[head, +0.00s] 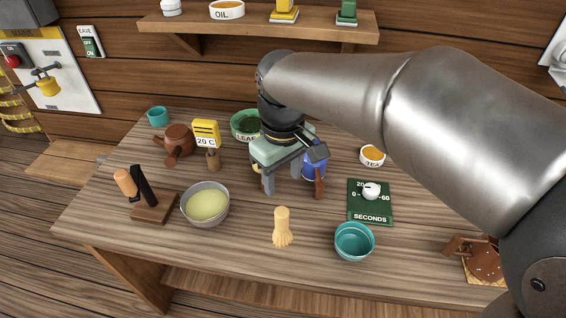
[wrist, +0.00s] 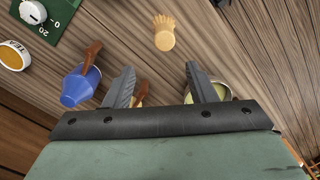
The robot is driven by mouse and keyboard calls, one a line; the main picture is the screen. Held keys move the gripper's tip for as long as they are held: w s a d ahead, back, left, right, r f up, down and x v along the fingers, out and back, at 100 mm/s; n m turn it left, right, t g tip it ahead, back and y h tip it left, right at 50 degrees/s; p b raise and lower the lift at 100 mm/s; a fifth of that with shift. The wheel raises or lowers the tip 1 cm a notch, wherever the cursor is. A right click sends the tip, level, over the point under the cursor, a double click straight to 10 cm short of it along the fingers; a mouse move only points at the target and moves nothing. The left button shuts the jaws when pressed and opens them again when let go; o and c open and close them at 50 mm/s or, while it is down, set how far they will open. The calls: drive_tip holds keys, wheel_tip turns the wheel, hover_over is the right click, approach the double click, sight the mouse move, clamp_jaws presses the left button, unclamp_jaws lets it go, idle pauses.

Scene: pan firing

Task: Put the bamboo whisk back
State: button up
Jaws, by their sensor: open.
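The bamboo whisk (head: 282,226) is pale tan, at the front middle of the wooden table. Its splayed tines point to the front edge and its handle end to the back; I cannot tell whether it stands or lies. In the wrist view the whisk (wrist: 164,32) is at the top middle, ahead of the fingers. My gripper (head: 283,178) is above the table, behind the whisk and apart from it. Its two grey fingers are spread with nothing between them, also in the wrist view (wrist: 160,72). No whisk holder can be clearly made out.
A blue vessel (head: 314,167) with a brown handle stands right beside my gripper. A bowl of pale liquid (head: 205,218) is left of the whisk, a teal bowl (head: 354,247) right.

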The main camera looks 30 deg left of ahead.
drive_tip(key=w+d+f+m, duration=0.15)
drive_tip(key=d+m, duration=0.55)
drive_tip(key=d, duration=1.6)
drive_tip(key=s+d+f+m, duration=0.3)
drive_tip(key=d, duration=0.2)
drive_tip(key=s+d+f+m, duration=0.2)
drive_tip(key=s+d+m, duration=0.1)
drive_tip(key=d, duration=0.3)
drive_tip(key=shift+s+d+f, duration=0.2)
drive_tip(key=shift+s+f, duration=0.2)
